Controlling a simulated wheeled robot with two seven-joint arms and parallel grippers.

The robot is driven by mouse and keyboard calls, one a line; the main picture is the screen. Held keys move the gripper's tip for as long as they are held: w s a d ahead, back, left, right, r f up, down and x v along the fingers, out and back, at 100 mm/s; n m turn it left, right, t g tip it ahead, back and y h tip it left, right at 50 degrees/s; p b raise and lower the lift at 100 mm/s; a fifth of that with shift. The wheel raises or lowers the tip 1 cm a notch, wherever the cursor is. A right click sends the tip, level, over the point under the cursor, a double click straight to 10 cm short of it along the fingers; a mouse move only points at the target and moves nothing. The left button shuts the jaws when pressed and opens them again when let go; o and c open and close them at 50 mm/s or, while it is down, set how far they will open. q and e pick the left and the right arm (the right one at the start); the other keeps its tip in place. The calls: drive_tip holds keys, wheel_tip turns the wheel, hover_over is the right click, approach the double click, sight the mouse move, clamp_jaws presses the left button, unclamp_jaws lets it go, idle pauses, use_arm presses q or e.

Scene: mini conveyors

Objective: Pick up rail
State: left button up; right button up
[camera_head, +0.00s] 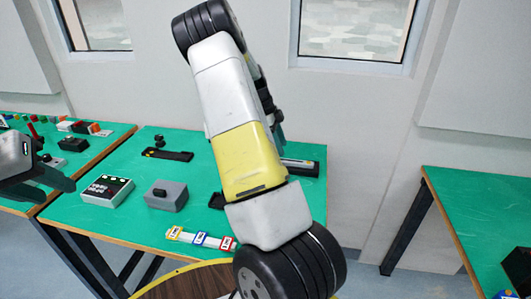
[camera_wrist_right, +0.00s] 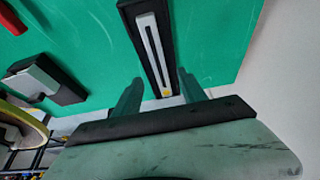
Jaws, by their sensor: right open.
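The rail (camera_wrist_right: 152,45) is a light grey bar with a long dark slot and a small yellow mark at its near end. It lies in a black holder (camera_wrist_right: 129,20) on the green table. In the head view, part of the rail (camera_head: 297,163) shows at the back right of the table, beside my right arm. My right gripper (camera_wrist_right: 161,88) is open, with its two fingers apart and the rail's near end between them in the picture. I cannot tell the height gap. My left gripper (camera_head: 45,182) is at the left edge, away from the rail; its jaw opening is unclear.
A white-and-black control box (camera_head: 106,190), a grey box with a black knob (camera_head: 166,195), a black tray (camera_head: 167,154) and a strip with coloured clips (camera_head: 200,239) share the table. My right arm hides the table's middle. Another table (camera_head: 470,215) stands at right.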

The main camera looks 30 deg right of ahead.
sight(287, 160)
drive_tip(key=x, duration=0.5)
drive_tip(key=shift+f, duration=0.4)
clamp_jaws()
